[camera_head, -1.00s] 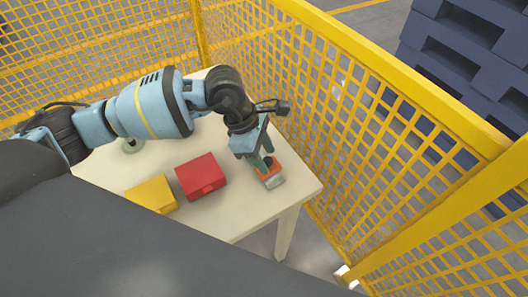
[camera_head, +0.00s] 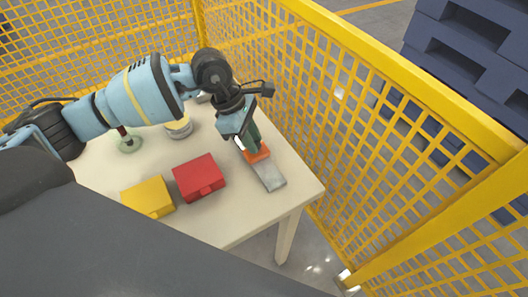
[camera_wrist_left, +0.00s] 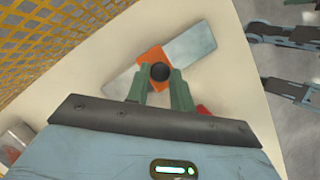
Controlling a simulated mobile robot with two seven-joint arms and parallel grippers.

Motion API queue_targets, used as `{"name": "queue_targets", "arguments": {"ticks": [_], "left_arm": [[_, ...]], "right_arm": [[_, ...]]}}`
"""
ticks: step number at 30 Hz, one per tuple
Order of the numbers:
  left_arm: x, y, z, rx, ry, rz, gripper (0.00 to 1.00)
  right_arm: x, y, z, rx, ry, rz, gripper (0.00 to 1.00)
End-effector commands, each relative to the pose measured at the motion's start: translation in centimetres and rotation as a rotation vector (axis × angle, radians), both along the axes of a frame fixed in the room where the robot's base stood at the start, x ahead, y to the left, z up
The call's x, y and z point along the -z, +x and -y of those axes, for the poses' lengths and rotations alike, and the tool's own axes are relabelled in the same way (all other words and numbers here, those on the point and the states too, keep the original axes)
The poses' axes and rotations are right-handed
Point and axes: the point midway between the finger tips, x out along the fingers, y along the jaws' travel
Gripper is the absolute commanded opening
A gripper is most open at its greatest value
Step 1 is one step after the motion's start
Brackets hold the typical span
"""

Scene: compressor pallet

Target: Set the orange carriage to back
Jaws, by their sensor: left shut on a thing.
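The orange carriage (camera_head: 258,155) sits on a flat grey rail (camera_head: 271,176) near the right edge of the table. The front part of the rail is bare. My left gripper (camera_head: 252,143) reaches down over the carriage and hides part of it. In the left wrist view its two green fingers (camera_wrist_left: 159,88) are shut on the black knob (camera_wrist_left: 159,72) of the carriage (camera_wrist_left: 151,56). There the rail (camera_wrist_left: 190,45) shows on both sides of the carriage, with the longer bare stretch at upper right. My right gripper is not seen in the head view.
A red box (camera_head: 199,178) and a yellow box (camera_head: 148,197) stand left of the rail on the cream table (camera_head: 225,218). A round tin (camera_head: 178,127) and a green-based item (camera_head: 129,143) stand further back. Yellow mesh fencing (camera_head: 345,110) runs close along the table's right side.

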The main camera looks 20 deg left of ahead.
Motion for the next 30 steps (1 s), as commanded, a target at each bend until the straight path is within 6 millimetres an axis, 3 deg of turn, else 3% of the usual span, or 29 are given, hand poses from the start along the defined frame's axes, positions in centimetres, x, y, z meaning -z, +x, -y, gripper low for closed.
{"name": "queue_targets", "arguments": {"ticks": [3, 9, 20, 21, 26, 30], "left_arm": [[0.5, 2.4, -2.9, -0.008, -0.001, 0.000, 0.00], [0.2, 4.4, -5.6, -0.003, -0.003, 0.001, 0.00], [-0.2, 4.9, -6.3, -0.003, -0.001, 0.008, 0.00], [-0.2, 4.9, -6.3, -0.004, 0.000, 0.008, 0.24], [-0.2, 4.9, -6.2, -0.004, -0.001, 0.006, 0.45], [-0.1, 4.8, -6.1, -0.002, -0.002, 0.004, 0.45]], "right_arm": [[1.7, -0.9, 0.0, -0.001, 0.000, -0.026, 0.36], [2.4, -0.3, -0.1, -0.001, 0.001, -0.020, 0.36], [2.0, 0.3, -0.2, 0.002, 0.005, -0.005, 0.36], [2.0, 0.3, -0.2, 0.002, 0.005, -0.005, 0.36], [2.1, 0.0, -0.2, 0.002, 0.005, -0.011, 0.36], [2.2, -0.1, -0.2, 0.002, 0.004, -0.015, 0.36]]}}
